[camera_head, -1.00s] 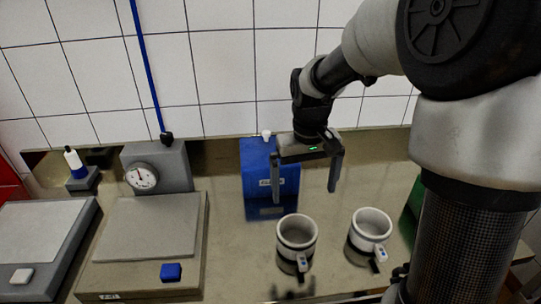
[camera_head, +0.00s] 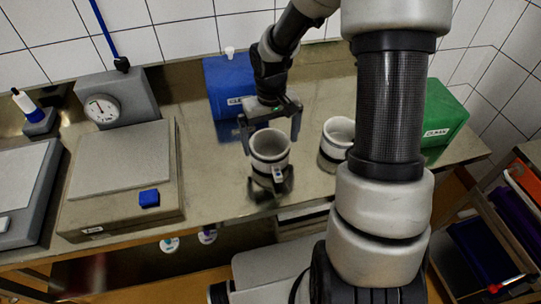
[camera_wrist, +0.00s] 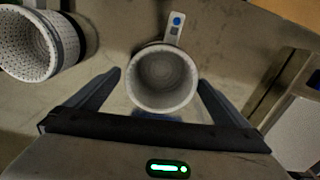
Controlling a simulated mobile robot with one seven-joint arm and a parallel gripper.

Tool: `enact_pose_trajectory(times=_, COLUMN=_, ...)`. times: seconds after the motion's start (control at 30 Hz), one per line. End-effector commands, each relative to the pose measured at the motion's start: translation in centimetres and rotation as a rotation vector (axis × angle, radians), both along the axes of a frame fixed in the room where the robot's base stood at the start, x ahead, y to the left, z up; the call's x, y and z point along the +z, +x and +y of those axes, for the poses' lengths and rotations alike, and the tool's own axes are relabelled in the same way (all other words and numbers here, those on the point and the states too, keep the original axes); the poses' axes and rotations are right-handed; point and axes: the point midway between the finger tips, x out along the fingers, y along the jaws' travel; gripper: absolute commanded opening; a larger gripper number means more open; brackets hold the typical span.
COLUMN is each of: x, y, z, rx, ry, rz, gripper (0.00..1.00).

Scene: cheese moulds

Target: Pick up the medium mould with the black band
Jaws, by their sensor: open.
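A white mould with a dark band and a small blue-dotted tag (camera_head: 270,145) stands upright on the steel counter, below my gripper (camera_head: 271,138). In the wrist view this mould (camera_wrist: 163,78) lies between my two spread fingertips, its tag pointing away from my palm. My gripper is open and holds nothing; I cannot tell how far the fingers reach down beside the mould. A second white mould with a dark band (camera_head: 337,131) stands to the right, partly hidden by my arm. It shows at the left in the wrist view (camera_wrist: 28,48), with holes inside. Which is medium is unclear.
A blue box (camera_head: 225,82) stands behind the gripper and a green box (camera_head: 446,115) at the right. A scale with a dial (camera_head: 122,165) and another grey scale (camera_head: 22,185) stand at the left. A rack of coloured bins (camera_head: 490,235) is at the lower right.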

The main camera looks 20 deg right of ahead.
Motion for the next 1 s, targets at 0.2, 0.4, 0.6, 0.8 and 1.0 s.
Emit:
enact_pose_trajectory(times=0.2, x=-3.4, y=-0.3, z=0.2, rx=0.001, ry=0.001, rz=0.003, gripper=1.00)
enact_pose_trajectory(times=0.4, x=-4.0, y=-0.2, z=0.2, rx=0.000, ry=0.000, rz=0.001, gripper=1.00)
enact_pose_trajectory(times=0.6, x=-4.0, y=-0.2, z=0.2, rx=0.000, ry=0.000, rz=0.001, gripper=0.88)
enact_pose_trajectory(times=0.8, x=-4.0, y=-0.2, z=0.2, rx=0.000, ry=0.000, rz=0.000, gripper=0.62)
enact_pose_trajectory(times=1.0, x=-3.7, y=-0.2, z=0.2, rx=0.000, ry=0.000, rz=0.000, gripper=0.62)
